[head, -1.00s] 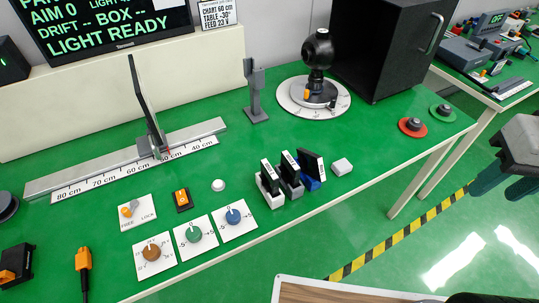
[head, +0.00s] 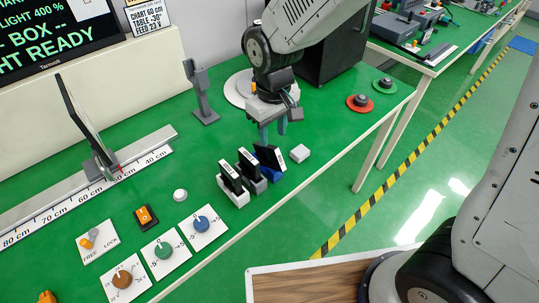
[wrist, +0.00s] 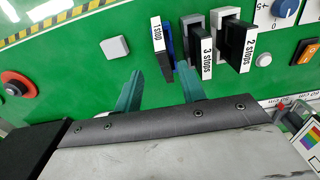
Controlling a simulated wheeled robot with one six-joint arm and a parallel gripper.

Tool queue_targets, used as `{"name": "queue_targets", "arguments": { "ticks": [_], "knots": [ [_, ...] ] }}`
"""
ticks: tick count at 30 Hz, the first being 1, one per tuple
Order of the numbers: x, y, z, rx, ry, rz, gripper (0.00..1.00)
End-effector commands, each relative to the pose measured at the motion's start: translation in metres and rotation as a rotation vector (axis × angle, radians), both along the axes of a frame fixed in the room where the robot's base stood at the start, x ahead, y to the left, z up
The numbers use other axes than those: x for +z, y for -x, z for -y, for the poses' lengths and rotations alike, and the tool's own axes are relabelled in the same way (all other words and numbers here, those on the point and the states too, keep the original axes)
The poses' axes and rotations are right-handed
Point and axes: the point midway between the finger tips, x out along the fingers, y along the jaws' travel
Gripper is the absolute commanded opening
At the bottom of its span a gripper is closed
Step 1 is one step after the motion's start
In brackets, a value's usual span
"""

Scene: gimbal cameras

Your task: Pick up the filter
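Three dark filters with white labels stand in a row of holders on the green bench. In the wrist view they read 1 stop (wrist: 161,45), 3 stops (wrist: 202,52) and 2 stops (wrist: 241,47). In the head view, the 1 stop filter (head: 269,158) leans in a blue holder, the 3 stops filter (head: 248,164) is in a grey one, and the 2 stops filter (head: 230,178) is in a white one. My gripper (head: 273,131) is open and empty, above the bench behind the row. In the wrist view my gripper (wrist: 157,84) has its green fingers spread near the 1 stop filter.
A white block (head: 300,153) lies right of the row. Red (head: 360,102) and green (head: 384,85) buttons sit farther right. A rail with an upright panel (head: 85,125) stands left, with dials (head: 162,250) in front. A grey post (head: 202,95) stands behind.

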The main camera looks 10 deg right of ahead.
Motion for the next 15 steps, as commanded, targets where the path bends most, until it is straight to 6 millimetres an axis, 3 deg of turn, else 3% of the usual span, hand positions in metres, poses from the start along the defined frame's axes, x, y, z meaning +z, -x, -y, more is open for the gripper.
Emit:
{"name": "queue_targets", "arguments": {
  "ticks": [15],
  "knots": [
    [-0.061,-0.003,-0.008,0.017,0.003,-0.006,0.4]
  ]
}}
